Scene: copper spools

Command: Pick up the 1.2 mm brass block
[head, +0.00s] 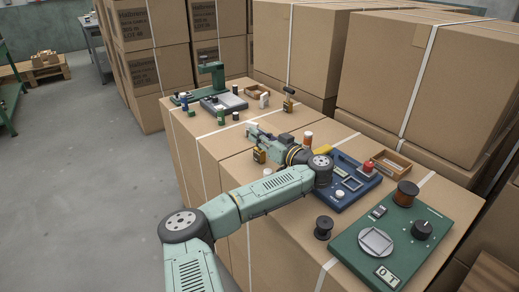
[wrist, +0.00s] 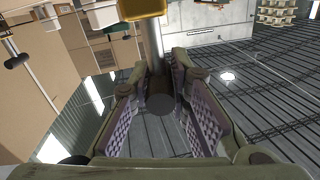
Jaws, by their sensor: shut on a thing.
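A small brass block (head: 259,155) with a stem is at my gripper (head: 256,137), near the left edge of the box top in the head view. In the wrist view the brass block (wrist: 142,9) is at the top edge, cut off by the frame. Its grey stem ends in a dark round knob that lies between the purple pads of my gripper (wrist: 160,105). My gripper is shut on this stem end. A second brass block (head: 288,104) with a dark knob stands farther back. I cannot read a size marking on either block.
The work surface is strapped cardboard boxes. A blue tray (head: 369,187), green panel (head: 440,222), copper spool (head: 405,193) and black spool (head: 323,228) lie right and front. Tall boxes (head: 420,75) wall the back right.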

